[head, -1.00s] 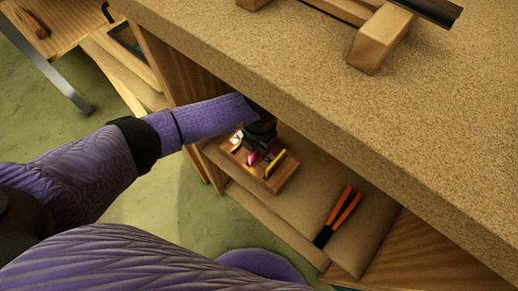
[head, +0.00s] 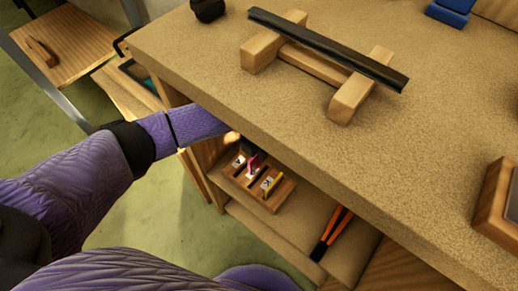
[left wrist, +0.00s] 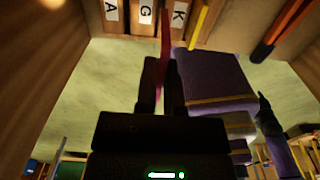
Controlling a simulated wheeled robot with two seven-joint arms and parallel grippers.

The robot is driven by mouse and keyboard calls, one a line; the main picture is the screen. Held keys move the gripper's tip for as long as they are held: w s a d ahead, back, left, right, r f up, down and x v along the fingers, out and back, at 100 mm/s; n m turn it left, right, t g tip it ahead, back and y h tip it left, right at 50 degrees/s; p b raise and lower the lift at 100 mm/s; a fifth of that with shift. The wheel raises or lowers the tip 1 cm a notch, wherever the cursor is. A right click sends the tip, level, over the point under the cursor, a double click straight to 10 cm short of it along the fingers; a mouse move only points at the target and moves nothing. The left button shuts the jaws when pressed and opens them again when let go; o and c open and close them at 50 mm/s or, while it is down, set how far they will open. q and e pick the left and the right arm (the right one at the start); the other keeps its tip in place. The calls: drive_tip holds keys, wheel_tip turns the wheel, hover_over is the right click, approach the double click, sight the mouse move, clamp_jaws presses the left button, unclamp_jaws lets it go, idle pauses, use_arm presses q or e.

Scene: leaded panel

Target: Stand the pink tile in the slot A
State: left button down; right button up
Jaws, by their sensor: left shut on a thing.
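The pink tile (left wrist: 165,42) is held between the fingertips of my left gripper (left wrist: 161,66). Its far end reaches the wooden rack (left wrist: 228,14) between labels G (left wrist: 146,12) and K (left wrist: 179,14); I cannot tell whether it touches. Label A (left wrist: 111,9) is at the left, apart from the tile. In the head view the pink tile (head: 253,163) shows over the rack (head: 272,202), on the shelf under the bench top. The bench edge hides my left gripper there. My right gripper is not in view.
A yellow tile (head: 274,182) stands in the rack. Orange-handled pliers (head: 331,233) lie on the shelf, right of the rack. The bench top (head: 300,128) overhangs the shelf closely. On it, a dark bar (head: 325,49) rests on a wooden stand (head: 262,45). A side table (head: 70,48) stands at left.

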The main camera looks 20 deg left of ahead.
use_arm(q)
drive_tip(key=a, duration=0.1)
drive_tip(key=w+a+b, duration=0.1)
drive_tip(key=a, duration=0.1)
drive_tip(key=a+b, duration=0.1)
drive_tip(key=a, duration=0.1)
drive_tip(key=shift+w, duration=0.4)
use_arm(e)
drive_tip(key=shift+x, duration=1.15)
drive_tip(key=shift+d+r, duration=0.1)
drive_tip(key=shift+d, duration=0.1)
use_arm(q)
wheel_tip(320, 180, down, 6)
drive_tip(key=b, duration=0.4)
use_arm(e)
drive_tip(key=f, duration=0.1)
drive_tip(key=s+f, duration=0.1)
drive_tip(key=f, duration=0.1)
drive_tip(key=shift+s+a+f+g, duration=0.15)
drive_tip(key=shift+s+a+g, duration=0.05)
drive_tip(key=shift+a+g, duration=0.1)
use_arm(q)
drive_tip(key=shift+r, duration=0.1)
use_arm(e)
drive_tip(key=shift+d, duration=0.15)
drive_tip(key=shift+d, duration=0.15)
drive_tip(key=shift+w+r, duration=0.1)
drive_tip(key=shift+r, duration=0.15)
